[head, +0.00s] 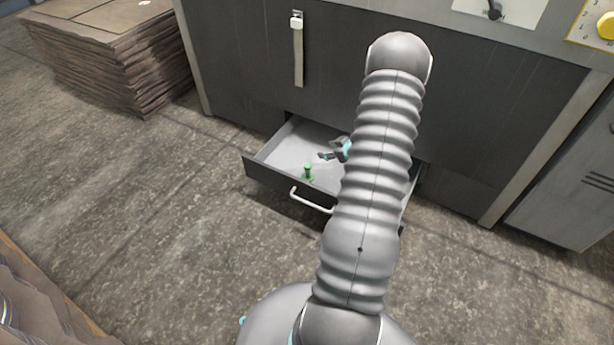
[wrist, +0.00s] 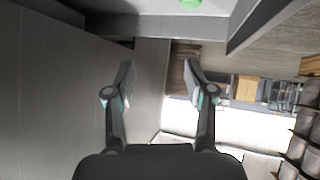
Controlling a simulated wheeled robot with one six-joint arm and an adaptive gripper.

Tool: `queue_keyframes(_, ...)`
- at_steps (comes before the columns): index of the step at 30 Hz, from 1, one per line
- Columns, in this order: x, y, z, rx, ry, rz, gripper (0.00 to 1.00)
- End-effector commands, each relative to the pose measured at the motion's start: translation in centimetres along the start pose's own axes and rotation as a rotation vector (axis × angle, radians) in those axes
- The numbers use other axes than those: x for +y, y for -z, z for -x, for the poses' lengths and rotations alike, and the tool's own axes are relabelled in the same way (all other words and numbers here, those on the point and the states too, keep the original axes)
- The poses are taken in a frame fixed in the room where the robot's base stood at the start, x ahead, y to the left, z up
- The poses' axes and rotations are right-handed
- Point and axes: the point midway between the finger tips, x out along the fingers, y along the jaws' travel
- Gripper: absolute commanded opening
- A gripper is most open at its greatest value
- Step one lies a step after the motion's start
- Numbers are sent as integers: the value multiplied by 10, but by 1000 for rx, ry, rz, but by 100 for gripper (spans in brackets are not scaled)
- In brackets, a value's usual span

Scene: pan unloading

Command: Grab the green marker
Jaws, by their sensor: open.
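The green marker (head: 308,171) stands in the open drawer (head: 262,172), close to its front wall, in the head view. In the wrist view a green piece (wrist: 190,3), likely the marker, is cut off at the top edge. My gripper (head: 325,156) is over the drawer, behind and to the right of the marker, apart from it. In the wrist view my gripper (wrist: 160,75) has its two fingers spread with nothing between them. My arm hides the right part of the drawer.
The drawer's white handle (head: 311,200) faces the open floor. A stack of brown sheets (head: 115,55) stands at the far left. The floor left of the drawer is clear.

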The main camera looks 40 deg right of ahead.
Motion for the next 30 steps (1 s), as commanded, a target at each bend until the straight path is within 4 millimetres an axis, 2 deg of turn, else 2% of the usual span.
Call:
queue_keyframes(1,-4,-24,-4,19,26,-24,54)
queue_keyframes(3,-10,-45,-7,54,59,-46,54)
queue_keyframes(6,-18,-68,-8,93,97,-73,54)
queue_keyframes(9,-24,-81,-8,119,121,-91,54)
queue_keyframes(14,-29,-87,-17,135,136,-100,54)
queue_keyframes(24,-37,-79,-74,135,136,-99,54)
queue_keyframes(30,-38,-76,-91,134,134,-101,54)
